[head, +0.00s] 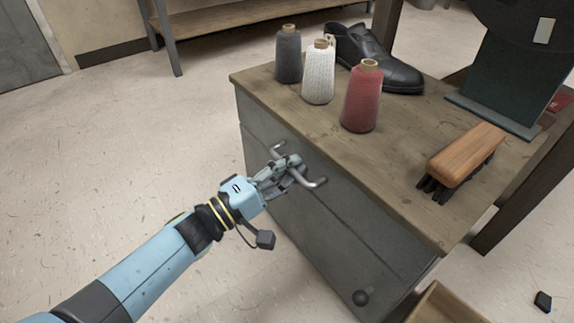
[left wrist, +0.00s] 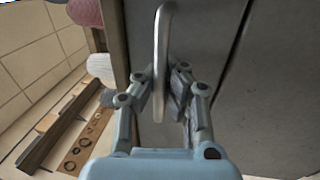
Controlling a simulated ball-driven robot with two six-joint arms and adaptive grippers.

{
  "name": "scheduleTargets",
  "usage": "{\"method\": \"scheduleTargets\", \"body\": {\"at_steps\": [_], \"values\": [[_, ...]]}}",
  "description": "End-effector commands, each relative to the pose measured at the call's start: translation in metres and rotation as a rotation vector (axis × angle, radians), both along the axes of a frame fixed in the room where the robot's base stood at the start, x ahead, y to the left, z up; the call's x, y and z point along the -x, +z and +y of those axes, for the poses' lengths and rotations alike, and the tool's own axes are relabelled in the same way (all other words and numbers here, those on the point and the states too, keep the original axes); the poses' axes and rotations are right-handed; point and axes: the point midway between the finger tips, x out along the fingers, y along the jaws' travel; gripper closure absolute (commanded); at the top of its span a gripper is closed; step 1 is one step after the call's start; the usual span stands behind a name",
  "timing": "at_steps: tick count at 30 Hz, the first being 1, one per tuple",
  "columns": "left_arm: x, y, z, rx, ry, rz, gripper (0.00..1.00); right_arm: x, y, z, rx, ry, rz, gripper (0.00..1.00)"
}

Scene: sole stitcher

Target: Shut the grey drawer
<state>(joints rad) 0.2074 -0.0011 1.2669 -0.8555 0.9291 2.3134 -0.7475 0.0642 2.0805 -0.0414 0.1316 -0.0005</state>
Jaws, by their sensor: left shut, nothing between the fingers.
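The grey drawer (head: 372,226) is in the front of a wooden-topped cabinet, with its front looking flush or nearly flush under the top. Its metal bar handle (head: 317,183) stands out from the front. My left gripper (head: 289,168) is at the handle, with its fingers overlapping the middle of the bar and partly hiding it. In the left wrist view the handle (left wrist: 161,50) runs up past the fingertips (left wrist: 167,78). The fingers are shut with nothing gripped. Whether they touch the bar or the drawer front cannot be told. My right gripper is out of view.
On the cabinet top (head: 405,180) stand black (head: 288,54), white (head: 319,75) and red (head: 362,98) thread spools, a black shoe (head: 385,65) and a wooden brush (head: 466,155). The floor (head: 120,150) to the left is clear.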

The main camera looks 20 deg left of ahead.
Motion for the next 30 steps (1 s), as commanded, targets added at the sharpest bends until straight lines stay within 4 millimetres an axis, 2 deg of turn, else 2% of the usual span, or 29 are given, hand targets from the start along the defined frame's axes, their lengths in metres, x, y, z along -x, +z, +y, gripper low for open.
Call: {"method": "scheduleTargets", "body": {"at_steps": [2, 10, 20, 23, 30], "values": [[0.000, -0.002, 0.000, -0.002, 0.002, 0.005, 0.99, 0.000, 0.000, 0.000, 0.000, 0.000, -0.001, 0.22], [0.000, -0.001, 0.000, -0.001, 0.001, 0.003, 0.66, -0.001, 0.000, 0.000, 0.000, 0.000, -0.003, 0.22], [0.004, -0.002, 0.003, -0.002, 0.000, 0.002, 0.66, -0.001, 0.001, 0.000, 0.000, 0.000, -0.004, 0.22], [0.014, -0.005, 0.011, -0.002, 0.001, 0.005, 0.66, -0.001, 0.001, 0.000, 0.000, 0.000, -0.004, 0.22], [0.056, -0.015, 0.043, -0.003, -0.001, 0.005, 0.66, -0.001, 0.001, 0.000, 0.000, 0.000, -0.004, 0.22]]}}
